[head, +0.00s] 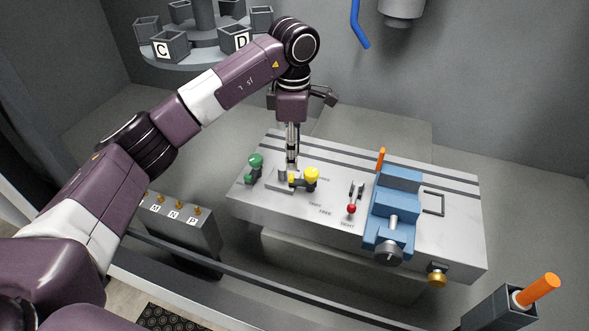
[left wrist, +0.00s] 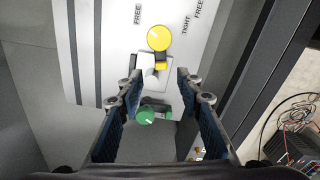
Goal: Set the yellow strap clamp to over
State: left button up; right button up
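The yellow strap clamp (head: 311,174) is on the grey metal bench plate, with a round yellow knob on a dark body and a smaller yellow part beside a short grey post (head: 282,171). In the left wrist view the yellow knob (left wrist: 159,38) lies beyond the fingertips, with a white line on it. My left gripper (head: 292,165) points down beside the clamp. Its fingers stand apart in the left wrist view (left wrist: 157,80), with the pale post between or below them. I cannot tell whether they touch anything. My right gripper is not in view.
A green-knobbed clamp (head: 255,162) stands left of the yellow one. A red-tipped lever (head: 352,208) and a blue vise (head: 392,213) are to the right. A labelled peg box (head: 180,222) stands front left. An orange-handled tool (head: 540,290) is front right.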

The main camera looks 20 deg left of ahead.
aim_at(293, 176)
pick_arm(q)
notch_tip(293, 176, down, 5)
jog(key=shift+f+p, duration=0.1)
jog(key=shift+p, duration=0.85)
jog(key=shift+f, duration=0.7)
